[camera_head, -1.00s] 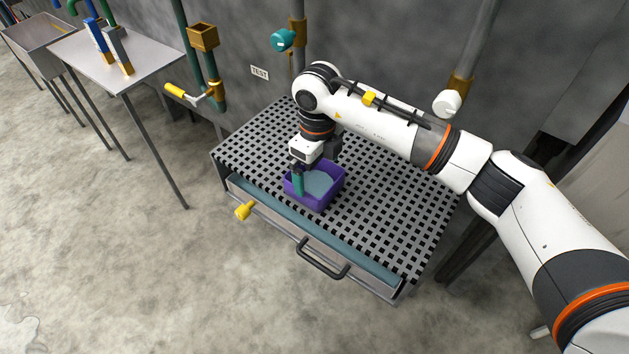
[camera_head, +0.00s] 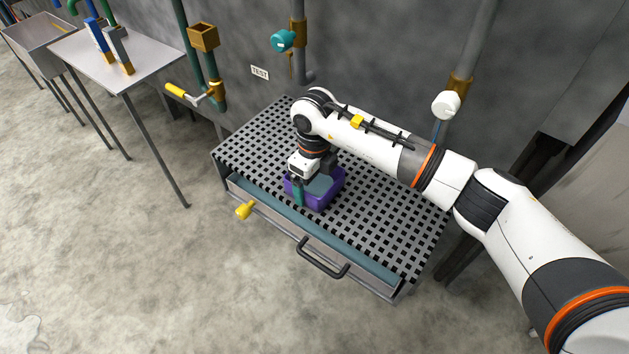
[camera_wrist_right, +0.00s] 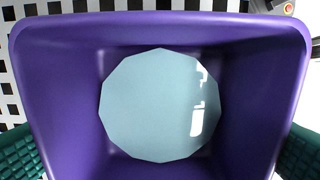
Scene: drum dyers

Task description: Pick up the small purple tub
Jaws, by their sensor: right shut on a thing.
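The small purple tub (camera_head: 322,201) stands on the perforated grate, near its front edge. It also fills most of the right wrist view (camera_wrist_right: 60,90), with a pale blue round surface (camera_wrist_right: 150,105) inside it. My right gripper (camera_head: 310,188) is low over the tub. Its green ridged fingers show at the lower left and lower right of the wrist view, at opposite outer sides of the tub, and are shut on it. In the head view the gripper hides the tub's back left part. My left gripper is not in view.
The grate (camera_head: 262,137) tops a stand with a drawer handle (camera_head: 322,262) and a yellow knob (camera_head: 244,210) at its front. Pipes with a teal valve (camera_head: 283,40) and a white knob (camera_head: 446,104) rise behind. A metal table (camera_head: 120,55) stands at the left.

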